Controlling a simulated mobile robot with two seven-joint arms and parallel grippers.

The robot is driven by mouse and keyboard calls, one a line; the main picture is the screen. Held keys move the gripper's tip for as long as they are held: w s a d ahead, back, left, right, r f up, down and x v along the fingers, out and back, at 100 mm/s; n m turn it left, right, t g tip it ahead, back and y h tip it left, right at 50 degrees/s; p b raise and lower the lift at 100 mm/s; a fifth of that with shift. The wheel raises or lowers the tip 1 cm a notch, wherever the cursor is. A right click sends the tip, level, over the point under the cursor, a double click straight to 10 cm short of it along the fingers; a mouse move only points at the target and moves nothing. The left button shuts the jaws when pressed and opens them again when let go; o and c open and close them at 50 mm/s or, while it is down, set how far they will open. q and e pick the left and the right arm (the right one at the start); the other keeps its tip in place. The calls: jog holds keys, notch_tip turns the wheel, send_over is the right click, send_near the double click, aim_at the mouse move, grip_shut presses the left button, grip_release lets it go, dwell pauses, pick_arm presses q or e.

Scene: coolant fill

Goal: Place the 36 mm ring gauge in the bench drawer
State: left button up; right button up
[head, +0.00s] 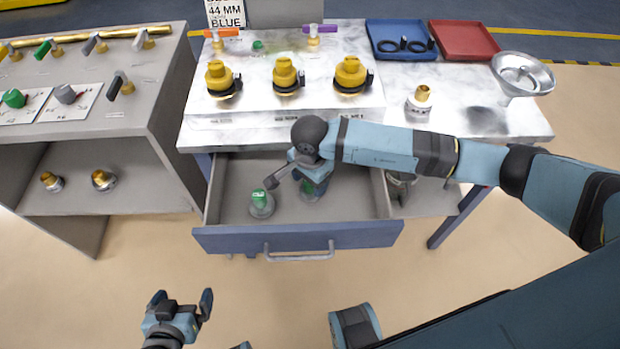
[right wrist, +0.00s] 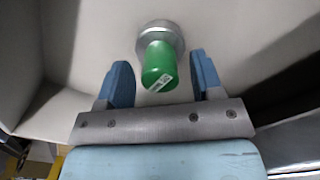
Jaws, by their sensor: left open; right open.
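The bench drawer (head: 298,238) is pulled open below the bench top. I cannot read a size on either, so I cannot tell whether one is the 36 mm ring gauge. In the right wrist view my right gripper (right wrist: 160,80) is open, with a green-topped piece (right wrist: 158,62) upright between and beyond its fingers, apart from both. My left gripper (head: 182,305) is open and empty, in front of the drawer.
Several yellow-capped fittings (head: 285,77) stand on the bench block. A blue tray (head: 400,25) with black rings, a red tray (head: 465,42), a brass-topped fitting (head: 418,105) and a funnel (head: 522,75) are at right. A grey valve shelf (head: 110,205) stands at left.

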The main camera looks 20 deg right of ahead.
jog(key=shift+r, duration=0.25)
notch_tip(320, 180, up, 12)
jog(key=shift+p, duration=0.35)
jog(key=shift+f, duration=0.1)
